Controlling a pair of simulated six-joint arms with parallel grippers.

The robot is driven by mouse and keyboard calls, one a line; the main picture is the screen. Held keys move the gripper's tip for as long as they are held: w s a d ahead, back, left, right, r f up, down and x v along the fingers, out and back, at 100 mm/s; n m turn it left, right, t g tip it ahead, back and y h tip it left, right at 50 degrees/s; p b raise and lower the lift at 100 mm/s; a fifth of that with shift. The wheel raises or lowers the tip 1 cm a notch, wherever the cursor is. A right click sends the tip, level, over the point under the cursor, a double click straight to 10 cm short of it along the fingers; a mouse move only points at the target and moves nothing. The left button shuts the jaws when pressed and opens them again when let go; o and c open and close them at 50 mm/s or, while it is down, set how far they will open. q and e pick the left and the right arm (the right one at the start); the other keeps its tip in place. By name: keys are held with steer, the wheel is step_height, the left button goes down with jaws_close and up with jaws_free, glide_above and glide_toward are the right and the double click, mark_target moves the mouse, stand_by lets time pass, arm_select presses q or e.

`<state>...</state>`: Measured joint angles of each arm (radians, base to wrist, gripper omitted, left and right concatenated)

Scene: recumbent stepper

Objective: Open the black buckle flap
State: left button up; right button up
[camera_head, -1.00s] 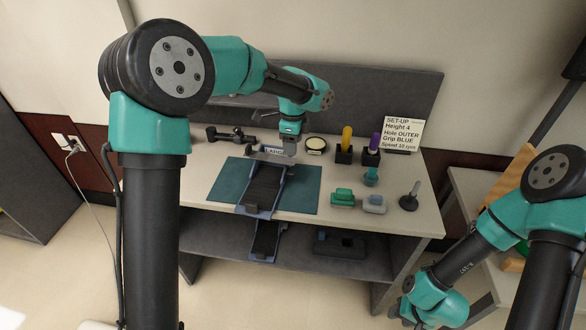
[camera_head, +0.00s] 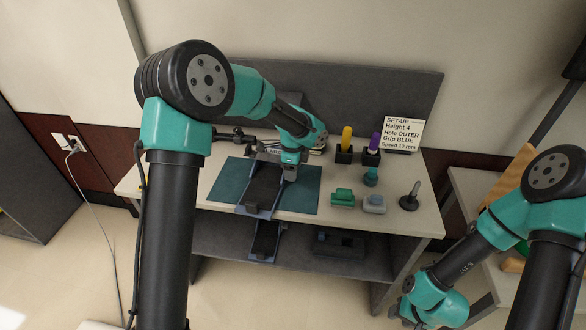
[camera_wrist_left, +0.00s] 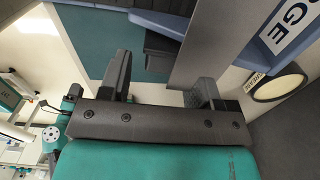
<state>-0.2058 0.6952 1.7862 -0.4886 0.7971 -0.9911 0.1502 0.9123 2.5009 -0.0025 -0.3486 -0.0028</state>
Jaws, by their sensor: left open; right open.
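A foot pedal with a dark tread (camera_head: 262,190) and a blue-grey frame lies on a teal mat (camera_head: 230,182) on the table. A black strap-like part (camera_wrist_left: 158,42) shows beyond my fingers in the left wrist view; I cannot clearly make out the buckle flap or how it is set. My left gripper (camera_head: 290,173) is at the pedal's right upper side. In the left wrist view my left gripper (camera_wrist_left: 162,85) is open and empty, with a grey plate (camera_wrist_left: 210,45) just beyond the fingers. My right gripper (camera_head: 397,311) is small and low at right, away from the table.
Right of the mat stand a green block (camera_head: 342,197), a grey block (camera_head: 374,203), a black-based lever (camera_head: 410,198), and yellow (camera_head: 346,138) and purple (camera_head: 374,142) grips. A sign (camera_head: 402,133) stands behind. A round disc (camera_wrist_left: 278,85) is near the left gripper.

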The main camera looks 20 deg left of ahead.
arm_select(q)
steer(key=c, duration=0.8)
steer(key=shift+d, duration=0.1)
steer(key=y, duration=0.1)
steer(key=d+f+y, duration=0.1)
steer(key=y, duration=0.2)
steer(key=shift+d+f+y, duration=0.3)
steer(key=shift+d+y, duration=0.1)
steer(key=shift+d+f+y, duration=0.2)
steer(key=shift+f+y, duration=0.25)
steer(key=shift+y, duration=0.6)
steer(key=shift+d+f+y, duration=0.2)
steer(key=shift+f+y, duration=0.2)
steer(key=shift+y, duration=0.65)
steer(key=o, duration=0.8)
steer(key=shift+d+r, duration=0.1)
